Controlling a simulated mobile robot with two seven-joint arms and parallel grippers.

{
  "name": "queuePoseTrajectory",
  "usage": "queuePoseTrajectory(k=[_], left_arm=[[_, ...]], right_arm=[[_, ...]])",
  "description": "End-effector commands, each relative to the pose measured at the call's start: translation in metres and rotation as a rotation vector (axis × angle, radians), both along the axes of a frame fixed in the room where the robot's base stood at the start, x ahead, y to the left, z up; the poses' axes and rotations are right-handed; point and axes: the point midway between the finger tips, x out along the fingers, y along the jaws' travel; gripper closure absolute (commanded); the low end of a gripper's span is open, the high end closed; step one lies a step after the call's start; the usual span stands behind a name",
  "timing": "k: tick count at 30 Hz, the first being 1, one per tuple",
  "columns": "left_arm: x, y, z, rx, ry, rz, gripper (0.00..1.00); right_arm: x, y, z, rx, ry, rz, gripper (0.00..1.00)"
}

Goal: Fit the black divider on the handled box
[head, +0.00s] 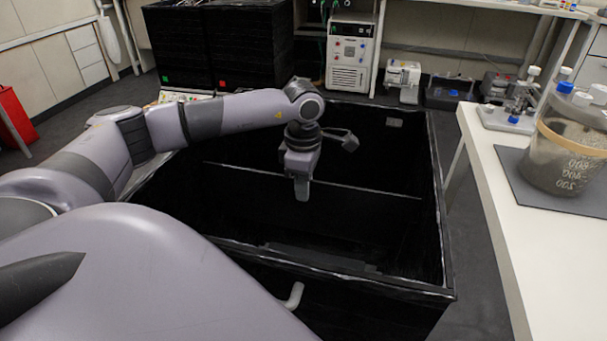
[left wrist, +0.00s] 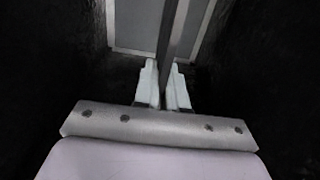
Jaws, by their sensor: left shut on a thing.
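The handled box (head: 385,312) is a large, open black box on the floor in the head view, with a pale handle (head: 293,297) on its near wall. The black divider (head: 368,192) shows as a thin, light top edge running across the box's interior; its lower part is lost in the dark. My left gripper (head: 302,192) points down inside the box outline, shut on the middle of that edge. In the left wrist view the pale fingers (left wrist: 163,88) pinch the divider as a thin dark strip (left wrist: 178,35). Whether its ends touch the walls I cannot tell. My right gripper is not in view.
A white table (head: 530,240) with a large glass vessel (head: 568,150) on a dark mat stands at the right, close to the box. Black stacked crates (head: 245,45) and a white instrument (head: 350,55) are at the back. A narrow strip of floor separates box and table.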

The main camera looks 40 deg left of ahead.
Motion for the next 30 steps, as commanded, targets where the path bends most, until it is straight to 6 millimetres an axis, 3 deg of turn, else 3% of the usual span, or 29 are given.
queuePoseTrajectory(k=[30], left_arm=[[0.0,0.0,-0.017,0.0,0.0,0.0,1.0]], right_arm=[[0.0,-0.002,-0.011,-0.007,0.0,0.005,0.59]])
